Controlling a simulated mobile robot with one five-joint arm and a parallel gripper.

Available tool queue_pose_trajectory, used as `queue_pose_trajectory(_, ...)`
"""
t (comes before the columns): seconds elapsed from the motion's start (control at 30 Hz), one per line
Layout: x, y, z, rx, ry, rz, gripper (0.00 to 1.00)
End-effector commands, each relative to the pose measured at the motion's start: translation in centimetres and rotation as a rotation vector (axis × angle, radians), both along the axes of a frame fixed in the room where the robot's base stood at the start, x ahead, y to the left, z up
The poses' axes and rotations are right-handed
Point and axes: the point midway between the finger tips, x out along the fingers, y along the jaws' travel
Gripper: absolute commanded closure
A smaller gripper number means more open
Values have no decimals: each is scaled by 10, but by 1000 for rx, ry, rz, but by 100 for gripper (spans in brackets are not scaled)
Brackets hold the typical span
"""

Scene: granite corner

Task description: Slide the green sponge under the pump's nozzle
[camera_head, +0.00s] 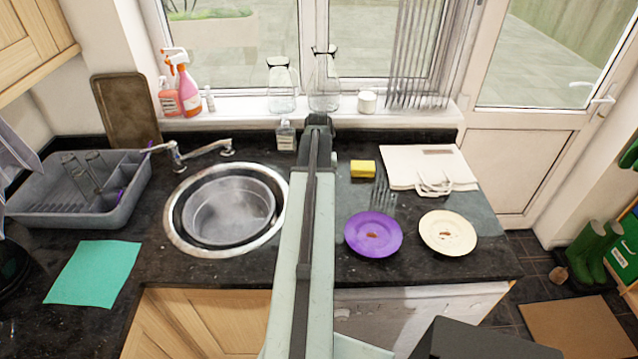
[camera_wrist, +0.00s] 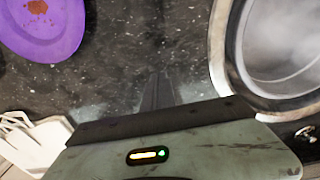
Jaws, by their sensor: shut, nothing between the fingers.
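I see no sponge that looks green; a small yellow sponge (camera_head: 363,169) lies on the counter right of my arm in the head view. A clear pump bottle (camera_head: 287,137) with a pale label stands at the back of the counter, just left of my arm. The direction of its nozzle is too small to tell. My gripper (camera_wrist: 158,76) is shut and empty over dark counter in the wrist view, between the purple plate and the sink. In the head view my arm hides its fingers. Neither sponge nor pump shows in the wrist view.
The sink (camera_head: 170,222) and tap (camera_head: 190,152) are left of my arm. A purple plate (camera_head: 357,236), a cream plate (camera_head: 448,217), a fork (camera_head: 383,192) and a white bag (camera_head: 405,162) are right of it. Glass bottles (camera_head: 282,100) stand on the sill.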

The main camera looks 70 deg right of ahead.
Motion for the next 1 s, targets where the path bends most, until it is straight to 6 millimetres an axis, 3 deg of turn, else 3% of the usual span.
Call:
queue_pose_trajectory(0.03,0,0,26,0,0,0,100)
queue_pose_trajectory(0.2,0,0,61,0,0,0,100)
queue_pose_trajectory(0.33,1,0,72,0,0,1,100)
queue_pose_trajectory(0.57,1,0,69,0,0,-61,100)
queue_pose_trajectory(0.67,2,-3,69,0,0,-279,100)
queue_pose_trajectory(0.77,7,-20,69,0,0,-630,100)
queue_pose_trajectory(0.9,-1,-56,66,0,0,-1143,100)
queue_pose_trajectory(1.0,-16,-84,64,0,0,-1430,100)
